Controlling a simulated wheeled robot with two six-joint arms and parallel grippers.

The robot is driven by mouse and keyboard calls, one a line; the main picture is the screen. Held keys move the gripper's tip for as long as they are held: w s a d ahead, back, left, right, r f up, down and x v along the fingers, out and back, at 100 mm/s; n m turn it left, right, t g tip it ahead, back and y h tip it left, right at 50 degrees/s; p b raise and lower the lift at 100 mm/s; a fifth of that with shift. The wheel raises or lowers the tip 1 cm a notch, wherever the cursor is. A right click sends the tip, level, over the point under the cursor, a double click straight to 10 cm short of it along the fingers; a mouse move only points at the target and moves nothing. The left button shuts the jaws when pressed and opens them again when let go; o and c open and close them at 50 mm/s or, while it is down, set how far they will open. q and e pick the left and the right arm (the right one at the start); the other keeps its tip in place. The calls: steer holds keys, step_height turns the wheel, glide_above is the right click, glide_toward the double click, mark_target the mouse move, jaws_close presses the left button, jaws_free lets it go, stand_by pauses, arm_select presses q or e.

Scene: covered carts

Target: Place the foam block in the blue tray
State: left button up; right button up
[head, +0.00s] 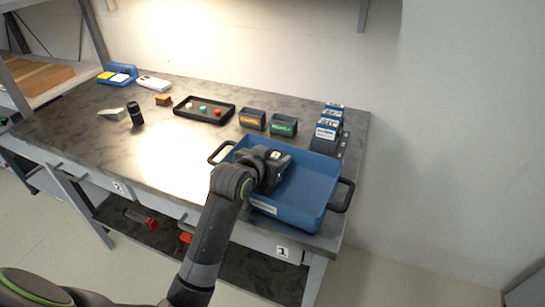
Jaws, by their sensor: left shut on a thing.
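The blue tray (318,209) sits at the right front of the workbench, with a black handle at each end and a white label on its front. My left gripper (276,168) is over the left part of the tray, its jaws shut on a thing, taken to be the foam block. The dark gripper body hides the held block, so its shape and whether it touches the tray floor cannot be told. My right gripper is not in view.
Behind the tray stand two small dark bins (284,126) and a row of blue-and-white boxes (327,129). A black tray (204,110) with small knobs, a brown block (163,99), a dark cylinder (135,114) and a pale wedge (111,113) lie further left. The bench's middle front is clear.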

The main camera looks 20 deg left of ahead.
arm_select(q)
steer(key=shift+f, duration=0.1)
steer(key=o, duration=1)
steer(key=shift+s+r, duration=0.2)
step_height(320, 180, up, 4)
steer(key=r, duration=0.1)
glide_above(265, 189)
steer(key=a, duration=0.3)
steer(key=shift+s+a+f, duration=0.1)
steer(key=shift+s+f, duration=0.15)
steer(key=shift+s, duration=0.25)
steer(key=shift+f, duration=0.1)
